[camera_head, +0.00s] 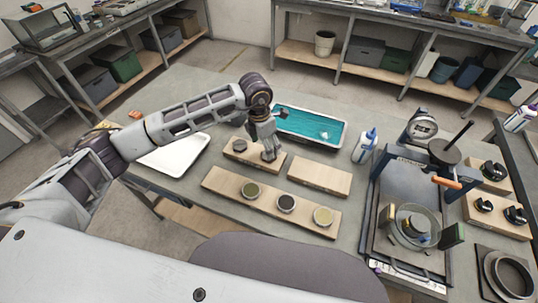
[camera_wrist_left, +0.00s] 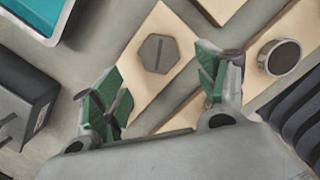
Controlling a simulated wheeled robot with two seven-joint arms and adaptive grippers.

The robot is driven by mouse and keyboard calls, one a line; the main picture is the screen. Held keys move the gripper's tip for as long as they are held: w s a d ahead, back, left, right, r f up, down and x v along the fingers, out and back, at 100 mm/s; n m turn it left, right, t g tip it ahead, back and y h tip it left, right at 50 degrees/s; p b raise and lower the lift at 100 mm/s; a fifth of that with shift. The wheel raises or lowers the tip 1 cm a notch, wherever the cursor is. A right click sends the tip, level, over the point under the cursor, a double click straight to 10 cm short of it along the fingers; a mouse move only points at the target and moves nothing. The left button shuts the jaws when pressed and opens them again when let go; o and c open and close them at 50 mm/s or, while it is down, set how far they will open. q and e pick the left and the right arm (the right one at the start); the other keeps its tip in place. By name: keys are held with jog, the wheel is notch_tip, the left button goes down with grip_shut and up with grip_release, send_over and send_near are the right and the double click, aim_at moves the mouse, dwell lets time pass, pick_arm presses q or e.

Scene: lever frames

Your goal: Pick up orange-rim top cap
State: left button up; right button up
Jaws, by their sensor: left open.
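No cap with an orange rim can be made out clearly in either view. A small dark grey piece (camera_head: 240,146) sits on a short wooden board (camera_head: 232,155); in the left wrist view it looks like a slotted grey hexagon (camera_wrist_left: 160,53), lying on the board beyond my fingers. My left gripper (camera_head: 269,156) points down over the right part of that board. In the left wrist view its green-padded fingers (camera_wrist_left: 158,78) are spread, with nothing between them. My right gripper is in neither view.
A long board holds round pots with olive (camera_head: 251,190), dark (camera_head: 286,203) and pale yellow (camera_head: 323,216) tops. An empty board (camera_head: 320,177) lies behind it. A teal tray (camera_head: 341,141), white tray (camera_head: 174,156), bottle (camera_head: 365,146) and lever press (camera_head: 407,158) stand around.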

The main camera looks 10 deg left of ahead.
pick_arm(q)
jog(key=shift+f, duration=0.1)
dwell(0.3)
jog(key=shift+w+d+f+p, duration=0.2)
jog(key=shift+f+p, duration=0.15)
jog(key=shift+f, duration=0.6)
jog(key=shift+w+d+f+p, duration=0.15)
jog(key=shift+f+p, duration=0.2)
jog(key=shift+f, duration=0.55)
jog(key=shift+d+f, duration=0.1)
jog(key=shift+f, duration=0.6)
jog(key=shift+w, duration=0.1)
jog(key=c, duration=1.4)
jog(key=shift+r+b, duration=0.85)
jog(key=shift+r, duration=4.2)
